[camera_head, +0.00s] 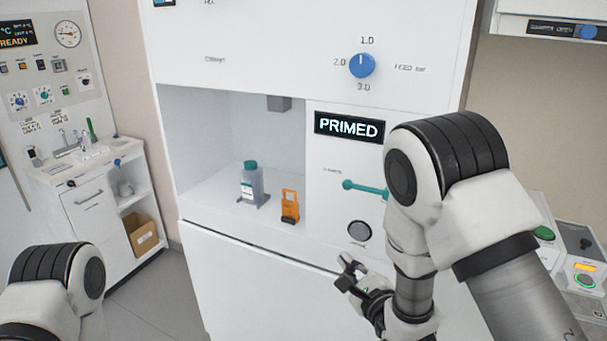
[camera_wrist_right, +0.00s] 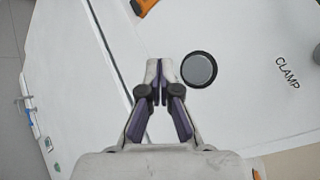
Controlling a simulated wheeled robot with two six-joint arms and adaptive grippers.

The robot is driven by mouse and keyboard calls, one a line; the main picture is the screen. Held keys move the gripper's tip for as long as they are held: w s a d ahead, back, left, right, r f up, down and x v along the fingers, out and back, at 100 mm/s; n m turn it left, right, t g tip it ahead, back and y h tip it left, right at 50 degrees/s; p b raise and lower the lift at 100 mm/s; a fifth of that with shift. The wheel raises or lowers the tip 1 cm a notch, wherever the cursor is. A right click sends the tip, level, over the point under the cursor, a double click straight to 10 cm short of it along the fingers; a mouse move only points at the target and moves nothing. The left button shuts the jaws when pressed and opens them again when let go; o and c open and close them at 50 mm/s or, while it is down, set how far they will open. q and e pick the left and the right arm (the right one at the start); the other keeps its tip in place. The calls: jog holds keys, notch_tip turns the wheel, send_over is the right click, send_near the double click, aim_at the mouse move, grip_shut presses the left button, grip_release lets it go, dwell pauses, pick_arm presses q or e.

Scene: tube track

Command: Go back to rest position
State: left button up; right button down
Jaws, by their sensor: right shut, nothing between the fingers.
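My right gripper (camera_head: 350,274) is shut and empty in front of the white cabinet, just below a round grey button (camera_head: 359,232). In the right wrist view the closed fingers (camera_wrist_right: 160,70) point at the white panel, beside the round button (camera_wrist_right: 202,69) and apart from it as far as I can tell. My left arm shows only as a link at the lower left of the head view; its gripper is out of the frame.
The cabinet (camera_head: 250,258) has a recess with a capped bottle (camera_head: 252,185) and an orange block (camera_head: 290,206). A teal lever (camera_head: 362,187) sits beside my right arm, under a "PRIMED" display (camera_head: 349,127). A sink counter stands left; a small device (camera_head: 586,262) stands right.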

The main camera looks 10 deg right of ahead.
jog(key=s+d+f+n+g+h+b, duration=0.1)
jog(key=s+d+f+g, duration=0.3)
jog(key=f, duration=0.6)
jog(key=s+f+n+g+h+b, duration=0.1)
jog(key=s+f+n+g+b, duration=0.1)
jog(key=s+f, duration=0.65)
jog(key=s+d+f+n+g+h+b, duration=0.1)
jog(key=s+d+f+g, duration=0.2)
jog(key=f, duration=0.8)
pick_arm(q)
notch_tip(320, 180, down, 5)
jog(key=shift+r, duration=0.15)
pick_arm(e)
jog(key=s+f+n+g, duration=0.2)
jog(key=s+n+g, duration=0.1)
jog(key=s+n, duration=0.5)
jog(key=s+d+f+n+g, duration=0.1)
jog(key=s+f+n+g, duration=0.2)
jog(key=s+n, duration=0.6)
jog(key=n+g, duration=0.1)
jog(key=n, duration=0.1)
jog(key=shift+s+f+n+g+h, duration=0.2)
jog(key=shift+s+n+g+h, duration=0.05)
jog(key=shift+n+g+h, duration=0.05)
pick_arm(q)
jog(key=shift+c, duration=0.4)
